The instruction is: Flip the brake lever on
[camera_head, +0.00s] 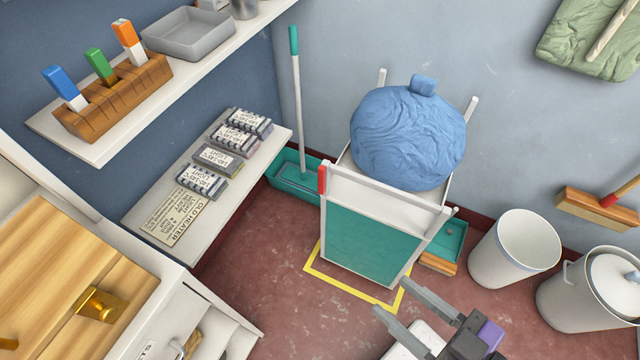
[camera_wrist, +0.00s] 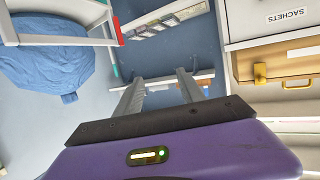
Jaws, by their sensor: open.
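A white-framed cart with a teal front panel (camera_head: 370,246) stands near the back wall. It carries a large blue bundle (camera_head: 408,135), which also shows in the wrist view (camera_wrist: 45,65). A short red piece (camera_head: 322,180) sits upright at the cart's left front corner and looks like the brake lever; it also shows in the wrist view (camera_wrist: 118,30). My gripper (camera_head: 395,296) is open and empty, in front of and to the lower right of the cart, apart from the red piece. Its fingers show in the wrist view (camera_wrist: 160,77).
A yellow floor outline (camera_head: 350,288) runs around the cart's base. A white bin (camera_head: 515,250) and a lidded pot (camera_head: 585,295) stand at right. A shelf with labelled boxes (camera_head: 218,160) and a wooden-fronted cabinet (camera_head: 60,270) are at left. Red floor is clear between cabinet and cart.

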